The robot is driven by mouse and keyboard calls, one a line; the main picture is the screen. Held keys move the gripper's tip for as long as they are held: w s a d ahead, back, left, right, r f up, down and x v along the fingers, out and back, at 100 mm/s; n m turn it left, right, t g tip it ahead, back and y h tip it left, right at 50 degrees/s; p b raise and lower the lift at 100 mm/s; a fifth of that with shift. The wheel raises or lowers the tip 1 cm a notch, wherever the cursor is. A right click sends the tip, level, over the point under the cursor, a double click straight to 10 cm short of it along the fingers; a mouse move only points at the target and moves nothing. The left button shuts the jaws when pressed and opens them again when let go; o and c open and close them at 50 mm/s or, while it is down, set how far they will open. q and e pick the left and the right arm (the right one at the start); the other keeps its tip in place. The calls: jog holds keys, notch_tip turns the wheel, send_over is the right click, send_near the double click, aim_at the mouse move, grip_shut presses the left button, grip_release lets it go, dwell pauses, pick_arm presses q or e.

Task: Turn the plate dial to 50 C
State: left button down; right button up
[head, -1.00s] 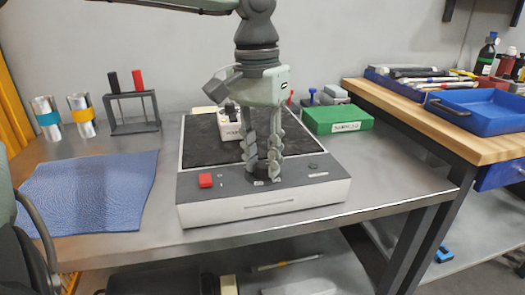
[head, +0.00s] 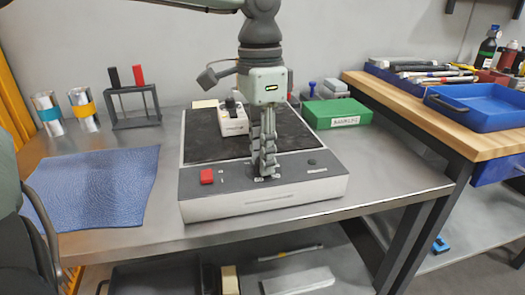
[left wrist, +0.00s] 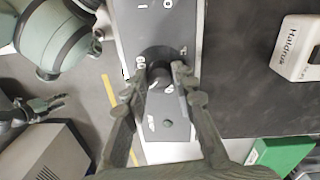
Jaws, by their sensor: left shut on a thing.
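The hot plate (head: 300,192) stands on the grey bench, with a dark top and a sloped dark front panel. Its dial is a round dark knob, seen in the left wrist view (left wrist: 159,72) between my fingertips. Marks show around the knob, but I cannot read its setting. My left gripper (head: 264,172) points down at the front panel. It also shows in the left wrist view (left wrist: 160,80), shut on the dial. In the head view the fingers hide most of the dial.
A red switch (head: 207,176) sits left of the dial. A white block-shaped device (head: 233,120) stands on the plate top. A green box (head: 337,113) is behind right, a blue mat (head: 95,187) left. The bench's right front is clear.

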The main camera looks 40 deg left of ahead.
dwell(0.5)
pick_arm(q)
jog(key=c, duration=1.2)
grip_release()
jog(key=shift+r, duration=0.35)
jog(key=r, duration=1.1)
jog(key=shift+w+a+r, duration=0.15)
jog(key=shift+a, duration=0.15)
